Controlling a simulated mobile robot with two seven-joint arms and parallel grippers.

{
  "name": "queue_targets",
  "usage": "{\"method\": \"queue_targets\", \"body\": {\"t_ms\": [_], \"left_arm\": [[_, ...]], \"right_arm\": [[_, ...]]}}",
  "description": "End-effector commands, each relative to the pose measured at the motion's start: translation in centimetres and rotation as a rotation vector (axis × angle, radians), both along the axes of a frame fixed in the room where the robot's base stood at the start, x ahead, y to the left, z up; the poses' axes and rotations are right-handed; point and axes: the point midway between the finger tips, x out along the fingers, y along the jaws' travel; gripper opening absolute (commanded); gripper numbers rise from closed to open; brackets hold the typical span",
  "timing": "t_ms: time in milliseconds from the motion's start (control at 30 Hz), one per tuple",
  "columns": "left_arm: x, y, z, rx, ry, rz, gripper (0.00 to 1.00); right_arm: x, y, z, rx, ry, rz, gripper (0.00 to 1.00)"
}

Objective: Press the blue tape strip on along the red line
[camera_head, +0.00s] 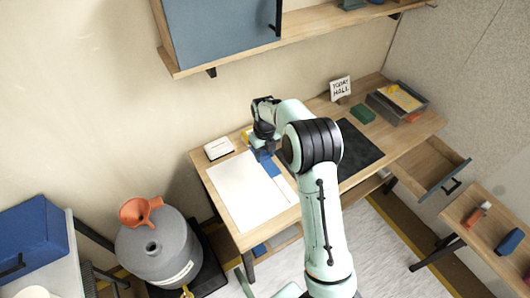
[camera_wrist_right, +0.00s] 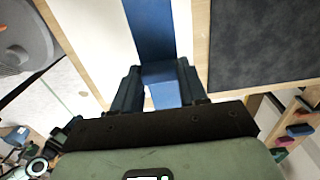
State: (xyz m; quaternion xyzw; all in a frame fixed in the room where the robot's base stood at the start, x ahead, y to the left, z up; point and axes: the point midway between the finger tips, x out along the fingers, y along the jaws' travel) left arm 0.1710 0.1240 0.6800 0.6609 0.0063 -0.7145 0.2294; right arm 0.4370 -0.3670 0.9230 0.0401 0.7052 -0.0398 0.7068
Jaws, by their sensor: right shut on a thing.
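A white sheet (camera_head: 240,190) lies on the wooden desk. The blue tape strip (camera_head: 271,167) shows on its right part, just below my right gripper (camera_head: 263,150). In the right wrist view the strip (camera_wrist_right: 150,30) runs down the white sheet (camera_wrist_right: 100,28) to between the fingers. My right gripper (camera_wrist_right: 159,83) is shut on the strip, low over the sheet. A faint reddish line (camera_head: 286,188) seems to continue below the strip; most of the red line is hidden or too thin to tell. My left gripper is not in view.
A dark mat (camera_head: 358,145) lies right of the sheet, partly behind my right arm. A white box (camera_head: 218,148) sits at the desk's back left. A grey tray (camera_head: 398,103) and green block (camera_head: 363,114) stand back right. An open drawer (camera_head: 432,167) juts out. A wall cabinet (camera_head: 222,35) hangs above.

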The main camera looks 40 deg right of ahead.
Motion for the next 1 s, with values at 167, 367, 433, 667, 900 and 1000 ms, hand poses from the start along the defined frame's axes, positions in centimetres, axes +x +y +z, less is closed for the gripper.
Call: {"method": "queue_targets", "body": {"t_ms": [167,367,433,667,900,1000], "left_arm": [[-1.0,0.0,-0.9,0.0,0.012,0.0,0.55],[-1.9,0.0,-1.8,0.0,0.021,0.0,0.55],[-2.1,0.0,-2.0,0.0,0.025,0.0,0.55],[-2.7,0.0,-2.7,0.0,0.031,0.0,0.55],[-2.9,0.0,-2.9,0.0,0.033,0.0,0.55],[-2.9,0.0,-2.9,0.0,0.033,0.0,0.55]], "right_arm": [[-0.3,0.0,-2.4,0.0,0.006,0.001,0.11],[-0.3,0.0,-4.9,-0.001,0.006,0.001,0.11],[-0.3,0.0,-5.7,0.0,0.007,0.001,0.11],[-0.2,0.0,-7.8,-0.001,0.004,0.002,0.11],[-0.1,0.0,-8.7,0.0,0.002,0.002,0.11],[-0.1,0.0,-8.8,0.0,0.002,0.002,0.11]]}}
